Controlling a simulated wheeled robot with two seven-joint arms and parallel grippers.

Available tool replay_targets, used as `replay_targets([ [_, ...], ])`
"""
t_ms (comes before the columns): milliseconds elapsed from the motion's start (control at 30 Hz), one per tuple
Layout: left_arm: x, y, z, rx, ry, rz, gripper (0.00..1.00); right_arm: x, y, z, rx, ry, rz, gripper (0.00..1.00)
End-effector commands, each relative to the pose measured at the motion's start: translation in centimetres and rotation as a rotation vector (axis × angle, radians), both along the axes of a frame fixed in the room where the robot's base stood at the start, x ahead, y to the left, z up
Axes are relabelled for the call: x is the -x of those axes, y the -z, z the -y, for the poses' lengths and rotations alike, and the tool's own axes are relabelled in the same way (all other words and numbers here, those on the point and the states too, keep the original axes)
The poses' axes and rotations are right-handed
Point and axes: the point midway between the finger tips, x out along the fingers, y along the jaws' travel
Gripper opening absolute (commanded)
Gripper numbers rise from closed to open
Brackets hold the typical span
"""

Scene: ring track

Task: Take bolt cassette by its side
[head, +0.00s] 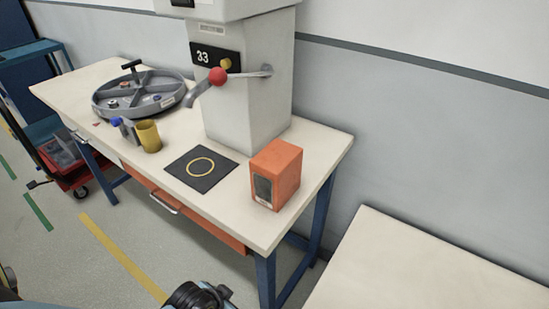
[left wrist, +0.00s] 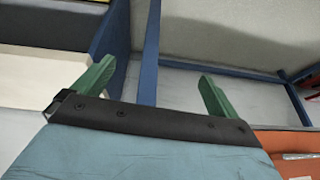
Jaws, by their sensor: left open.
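The bolt cassette appears to be the orange box (head: 277,174) standing upright near the right end of the workbench in the head view. It has a dark window and a small pale label on its front narrow face. My left gripper (left wrist: 155,76) shows in the left wrist view with its two green fingers wide apart and nothing between them. It points at blue table legs and the wall, and the cassette cannot be made out there. My left fingers do not show in the head view. My right gripper is in neither view.
The workbench (head: 325,147) carries a black mat with a yellow ring (head: 183,176), a grey press column (head: 240,105) with a red-knobbed lever, a yellow cup (head: 148,137) and a round divided tray (head: 140,93). Another pale tabletop (head: 425,270) stands at right, across a gap.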

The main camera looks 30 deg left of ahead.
Motion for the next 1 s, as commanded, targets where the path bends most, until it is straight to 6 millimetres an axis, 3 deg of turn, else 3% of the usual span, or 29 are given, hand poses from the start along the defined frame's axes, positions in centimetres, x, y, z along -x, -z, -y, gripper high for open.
replay_targets([
  [33, -0.8, -4.5, 0.4, 0.016, 0.0, 0.033, 0.98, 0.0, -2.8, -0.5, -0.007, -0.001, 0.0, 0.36],
  [200, -3.0, -14.4, 1.6, 0.061, 0.013, 0.14, 0.98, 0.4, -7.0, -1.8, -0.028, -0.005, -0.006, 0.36],
  [300, -4.4, -20.1, 2.0, 0.09, 0.02, 0.221, 0.98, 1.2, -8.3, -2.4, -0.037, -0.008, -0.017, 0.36],
  [367, -5.6, -23.2, 2.1, 0.109, 0.023, 0.289, 0.98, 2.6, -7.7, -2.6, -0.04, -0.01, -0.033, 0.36],
  [500, -8.1, -27.0, 1.7, 0.138, 0.022, 0.435, 0.98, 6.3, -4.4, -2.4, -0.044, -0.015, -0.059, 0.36],
  [700, -10.9, -33.2, 0.8, 0.166, 0.007, 0.629, 0.98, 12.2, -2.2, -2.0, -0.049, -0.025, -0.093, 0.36],
  [833, -11.9, -35.7, 0.3, 0.173, -0.003, 0.709, 0.98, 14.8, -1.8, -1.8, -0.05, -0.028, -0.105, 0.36],
  [1000, -12.6, -36.8, 0.0, 0.177, -0.008, 0.754, 0.98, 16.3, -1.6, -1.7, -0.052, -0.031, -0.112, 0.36],
])
